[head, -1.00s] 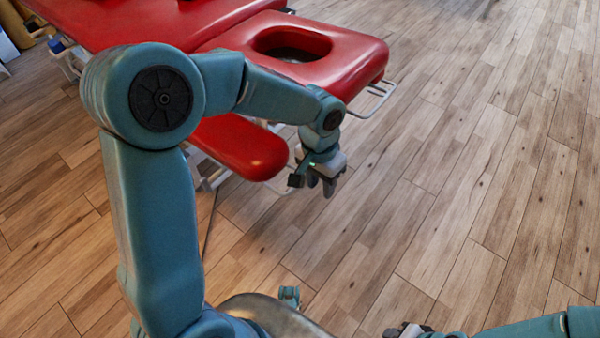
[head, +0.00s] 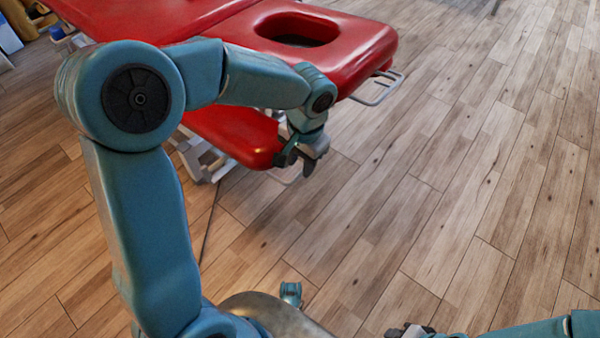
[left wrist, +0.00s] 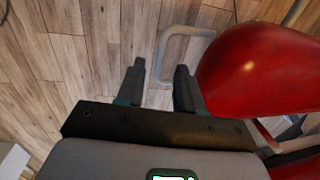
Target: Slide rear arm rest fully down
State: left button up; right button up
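The red padded arm rest (head: 228,132) hangs beside and below the red treatment table (head: 360,40), with its rounded end partly behind my left gripper. In the left wrist view the pad (left wrist: 262,70) is to the right of the fingers. My left gripper (head: 307,168) points down just off the pad's end. In the left wrist view its two fingers (left wrist: 160,88) are apart with nothing between the tips. A pale looped metal bar (left wrist: 185,32) shows beyond the fingertips. Whether the gripper touches the pad is unclear. My right gripper (head: 405,331) shows only partly at the bottom edge.
The table's head section has an oval face hole (head: 298,30). A metal loop (head: 378,90) sticks out under its right end. White frame parts (head: 200,158) stand under the arm rest. The wooden floor (head: 470,170) to the right is clear.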

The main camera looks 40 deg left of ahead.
aim_at(299, 174)
pick_arm(q)
jog(key=shift+a+f+b, duration=0.15)
jog(key=shift+f+b, duration=0.2)
jog(key=shift+f, duration=1.15)
grip_shut()
